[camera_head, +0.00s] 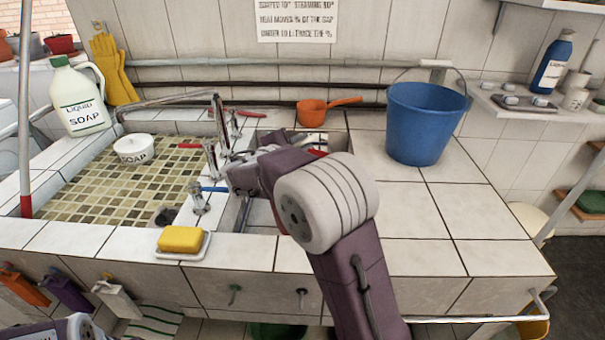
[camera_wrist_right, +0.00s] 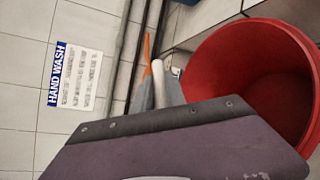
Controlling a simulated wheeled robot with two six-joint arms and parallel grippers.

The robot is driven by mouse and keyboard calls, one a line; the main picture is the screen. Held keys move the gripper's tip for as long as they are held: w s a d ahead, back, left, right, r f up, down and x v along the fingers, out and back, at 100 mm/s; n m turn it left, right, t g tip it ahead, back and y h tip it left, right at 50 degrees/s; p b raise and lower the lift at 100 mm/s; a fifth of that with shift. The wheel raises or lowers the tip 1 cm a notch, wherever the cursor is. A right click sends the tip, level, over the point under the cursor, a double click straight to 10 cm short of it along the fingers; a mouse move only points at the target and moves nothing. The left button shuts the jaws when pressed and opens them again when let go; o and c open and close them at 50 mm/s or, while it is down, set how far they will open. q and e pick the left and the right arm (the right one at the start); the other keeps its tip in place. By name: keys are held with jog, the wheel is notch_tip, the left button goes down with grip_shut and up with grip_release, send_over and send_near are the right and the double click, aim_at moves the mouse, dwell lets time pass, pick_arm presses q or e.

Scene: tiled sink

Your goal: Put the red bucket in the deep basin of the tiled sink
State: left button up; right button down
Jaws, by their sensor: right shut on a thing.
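The red bucket (camera_wrist_right: 255,75) fills the right of the right wrist view, its open mouth facing the camera. In the head view only a small red sliver (camera_head: 318,153) shows behind my right arm; the rest is hidden. My right gripper (camera_wrist_right: 160,75) is shut at the bucket's left side; I cannot tell whether it grips the rim or the handle. In the head view this gripper (camera_head: 258,155) is partly hidden by its own arm, over the sink's middle. The deep basin (camera_head: 338,141) opens behind that arm, mostly covered. My left gripper is out of view.
A shallow mosaic basin (camera_head: 90,190) holds a white soap bowl (camera_head: 134,149). Taps (camera_head: 215,150) stand between the basins. An orange saucepan (camera_head: 312,111) sits behind the deep basin. A blue bucket (camera_head: 425,122) stands on the right counter, whose front (camera_head: 440,220) is clear.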

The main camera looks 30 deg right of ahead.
notch_tip(320, 180, down, 5)
jog(key=shift+r+b, duration=0.15)
jog(key=shift+b, duration=0.65)
jog(key=c, duration=1.7)
grip_release()
jog(key=o, duration=0.3)
jog(key=shift+o, duration=0.2)
